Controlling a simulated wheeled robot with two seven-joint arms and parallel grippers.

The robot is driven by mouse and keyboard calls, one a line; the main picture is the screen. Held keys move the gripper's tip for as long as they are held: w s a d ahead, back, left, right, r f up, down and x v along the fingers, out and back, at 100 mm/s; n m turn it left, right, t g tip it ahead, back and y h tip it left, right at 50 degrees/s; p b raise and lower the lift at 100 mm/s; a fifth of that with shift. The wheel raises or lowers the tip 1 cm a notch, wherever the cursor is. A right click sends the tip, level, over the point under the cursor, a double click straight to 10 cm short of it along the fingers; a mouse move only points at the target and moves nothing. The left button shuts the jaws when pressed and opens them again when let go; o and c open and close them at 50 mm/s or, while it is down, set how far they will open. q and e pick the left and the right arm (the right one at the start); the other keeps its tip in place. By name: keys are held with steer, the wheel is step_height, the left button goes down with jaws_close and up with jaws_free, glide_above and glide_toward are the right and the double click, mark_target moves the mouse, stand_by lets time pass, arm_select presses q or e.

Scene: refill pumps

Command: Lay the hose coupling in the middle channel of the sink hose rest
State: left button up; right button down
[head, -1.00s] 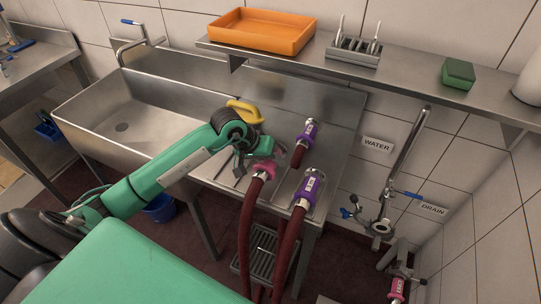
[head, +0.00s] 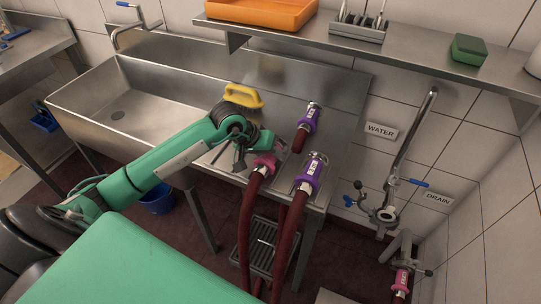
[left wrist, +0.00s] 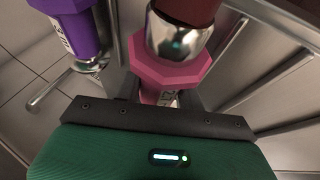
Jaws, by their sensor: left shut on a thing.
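The hose coupling with a pink collar (head: 264,163) is on a dark red hose at the front edge of the steel sink top. My left gripper (head: 250,156) is shut on it. In the left wrist view the pink coupling (left wrist: 172,68) sits at the jaws, with a metal sleeve and red hose beyond it. The rest's channels are largely hidden by my arm and the hoses, so I cannot tell whether the pink coupling touches one. My right gripper is out of view.
A yellow-handled item (head: 243,95) lies behind my left gripper. The sink basin (head: 125,105) is open on the left. A shelf (head: 400,55) runs above, with an orange tray (head: 262,10). Hoses hang past a grated step (head: 262,250). A drain pipe stands right.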

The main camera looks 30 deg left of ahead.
arm_select(q)
steer(key=shift+s+f, duration=0.15)
steer(key=shift+f, duration=0.15)
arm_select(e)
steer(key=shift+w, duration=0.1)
